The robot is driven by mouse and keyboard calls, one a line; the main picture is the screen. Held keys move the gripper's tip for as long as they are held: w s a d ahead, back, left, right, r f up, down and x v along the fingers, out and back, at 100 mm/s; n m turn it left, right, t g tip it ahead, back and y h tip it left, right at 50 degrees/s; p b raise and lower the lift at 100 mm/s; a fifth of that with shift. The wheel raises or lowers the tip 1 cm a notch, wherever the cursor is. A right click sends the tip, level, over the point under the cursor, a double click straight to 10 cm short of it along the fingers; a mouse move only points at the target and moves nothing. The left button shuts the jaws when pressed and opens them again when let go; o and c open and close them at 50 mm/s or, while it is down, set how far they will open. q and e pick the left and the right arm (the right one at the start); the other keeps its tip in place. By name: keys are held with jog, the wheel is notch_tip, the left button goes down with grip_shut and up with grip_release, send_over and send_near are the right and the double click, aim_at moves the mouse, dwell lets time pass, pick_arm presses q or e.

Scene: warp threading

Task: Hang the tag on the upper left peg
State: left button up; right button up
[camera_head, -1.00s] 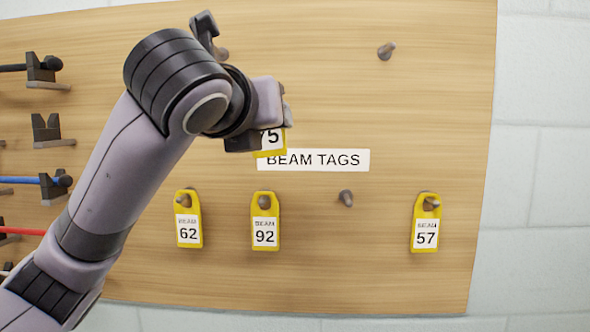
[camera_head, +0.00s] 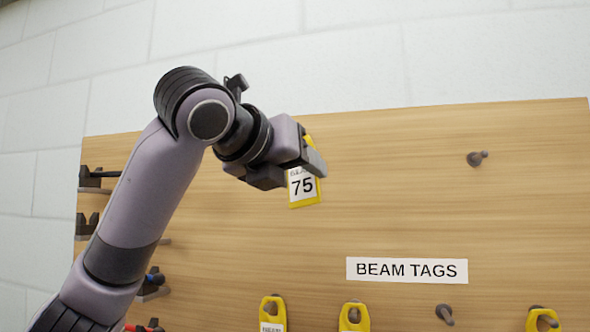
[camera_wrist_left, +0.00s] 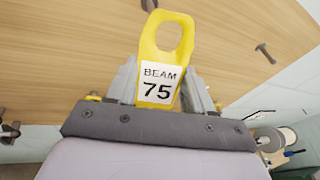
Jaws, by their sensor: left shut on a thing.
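The yellow tag (camera_head: 303,188) is labelled BEAM 75. My left gripper (camera_head: 300,166) is shut on it and holds it, slightly tilted, in front of the wooden board (camera_head: 400,215). In the left wrist view the tag (camera_wrist_left: 158,82) sits between the two grey fingers, its hole at the top, open and empty. The upper right peg (camera_head: 476,158) is bare. The upper left peg does not show in the head view; my arm and gripper cover that part. My right gripper is not in view.
The BEAM TAGS label (camera_head: 407,270) is on the board below right. Below it, yellow tags (camera_head: 271,313) hang on pegs, cut off by the frame, and one lower peg (camera_head: 445,313) is bare. Racks with rods (camera_head: 152,284) are at the left. The wrist view shows another peg (camera_wrist_left: 265,52).

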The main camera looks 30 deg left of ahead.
pick_arm(q)
jog(key=shift+w+a+f, duration=0.25)
jog(key=shift+w+a, duration=0.1)
jog(key=shift+w, duration=0.9)
jog(key=shift+w+a+f, duration=0.3)
jog(key=shift+w, duration=1)
jog(key=shift+w+a+f, duration=0.25)
jog(key=shift+w+a, duration=0.1)
jog(key=shift+w, duration=0.9)
jog(key=o, duration=1.1)
